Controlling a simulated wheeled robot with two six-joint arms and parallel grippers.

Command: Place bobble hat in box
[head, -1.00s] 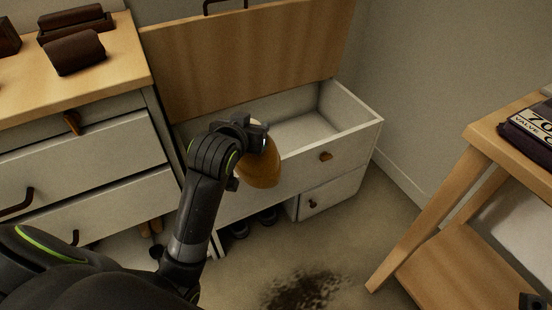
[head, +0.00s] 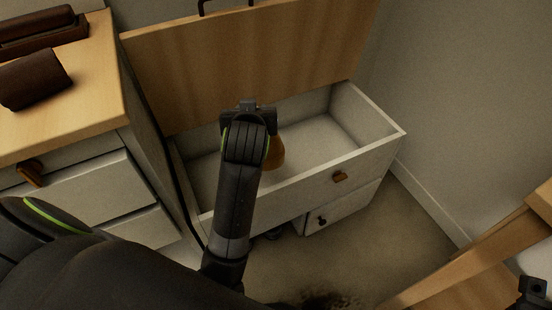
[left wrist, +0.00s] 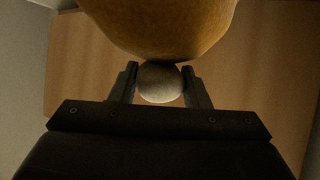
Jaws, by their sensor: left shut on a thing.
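The bobble hat (head: 276,153) is mustard yellow, with a pale round bobble (left wrist: 160,83) in the left wrist view. My left gripper (head: 258,118) is shut on the bobble, and the hat's yellow body (left wrist: 160,30) fills the top of the wrist view. In the head view the hat appears over the opening of the white box (head: 370,163), partly hidden behind my left wrist. The box's wooden lid (head: 270,60) stands open at the back. The visible box interior looks empty. At the bottom right, a dark part of my right gripper (head: 533,290) shows, its jaws unclear.
A chest of drawers (head: 75,190) with a wooden top and dark brown rolled items (head: 35,80) stands close on the left. A wooden table leg (head: 470,255) is at the lower right. A wall borders the box's right side.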

